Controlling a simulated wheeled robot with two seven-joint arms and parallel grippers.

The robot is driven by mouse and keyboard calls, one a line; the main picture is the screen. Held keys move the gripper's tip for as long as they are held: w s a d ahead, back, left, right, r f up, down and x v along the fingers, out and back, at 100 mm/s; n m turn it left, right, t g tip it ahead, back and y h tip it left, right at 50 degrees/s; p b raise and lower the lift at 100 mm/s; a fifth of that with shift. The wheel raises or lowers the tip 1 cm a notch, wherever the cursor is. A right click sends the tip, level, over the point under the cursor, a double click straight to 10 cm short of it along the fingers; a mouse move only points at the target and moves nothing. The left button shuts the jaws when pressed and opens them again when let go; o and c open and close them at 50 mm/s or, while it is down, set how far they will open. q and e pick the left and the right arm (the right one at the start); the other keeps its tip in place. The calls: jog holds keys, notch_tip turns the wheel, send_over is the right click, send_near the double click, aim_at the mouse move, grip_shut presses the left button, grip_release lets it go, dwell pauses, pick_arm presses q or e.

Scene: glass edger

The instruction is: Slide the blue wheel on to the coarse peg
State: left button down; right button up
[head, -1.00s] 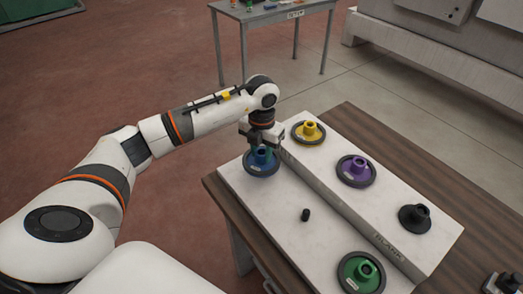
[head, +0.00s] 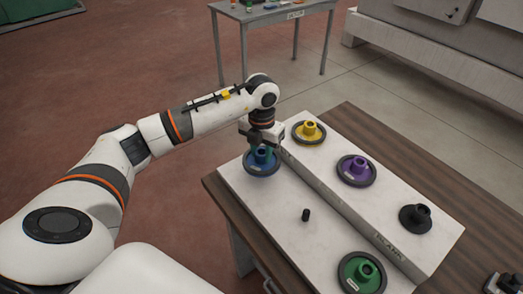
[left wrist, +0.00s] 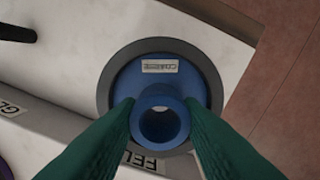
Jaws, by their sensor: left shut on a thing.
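The blue wheel (head: 262,165) is at the far left end of the lower step of the pale board. My left gripper (head: 264,149) points down over it and is shut on its hub. In the left wrist view, the green fingers (left wrist: 160,117) press on both sides of the hub of the blue wheel (left wrist: 190,82), whose dark rim and small label show. Whether the wheel touches the board is unclear. A bare black peg (head: 306,215) stands on the lower step; it also shows in the left wrist view (left wrist: 16,33).
The green wheel (head: 347,272) sits on the near end of the lower step. Yellow (head: 309,141), purple (head: 345,176) and black (head: 405,222) wheels stand on the upper step. The bare peg has clear room around it. A wooden table (head: 480,216) carries the board (head: 275,228).

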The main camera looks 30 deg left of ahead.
aim_at(262, 162)
pick_arm(q)
jog(key=shift+f+b, duration=1.95)
jog(key=shift+f, duration=0.5)
jog(key=c, duration=0.9)
grip_release()
jog(key=shift+r, duration=0.15)
notch_tip(262, 162, up, 12)
jog(key=b, duration=0.3)
